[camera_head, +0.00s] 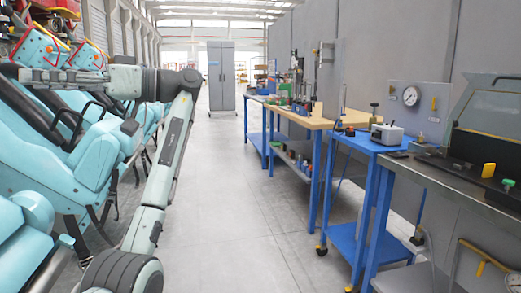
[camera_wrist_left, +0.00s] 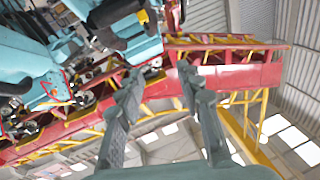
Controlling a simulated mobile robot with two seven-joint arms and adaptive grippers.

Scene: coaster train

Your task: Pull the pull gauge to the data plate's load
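My left arm reaches up and then left in the head view. Its gripper (camera_head: 42,75) is among the teal seats (camera_head: 60,150) of the coaster train, by a black restraint bar. In the left wrist view the two fingers of this gripper (camera_wrist_left: 160,78) stand apart with nothing held between them. A red beam (camera_wrist_left: 225,77) with yellow bracing shows beyond the fingertips, and teal seats (camera_wrist_left: 25,55) are at the upper left. I cannot make out the pull gauge or the data plate in either view. My right gripper is not in view.
A blue cart (camera_head: 362,140) carries a grey box-shaped device (camera_head: 387,134). A round dial (camera_head: 410,96) is on a panel behind it. A wood-topped bench (camera_head: 325,116) and a dark-topped bench (camera_head: 440,180) line the right. A grey cabinet (camera_head: 221,78) stands far back. The middle floor is clear.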

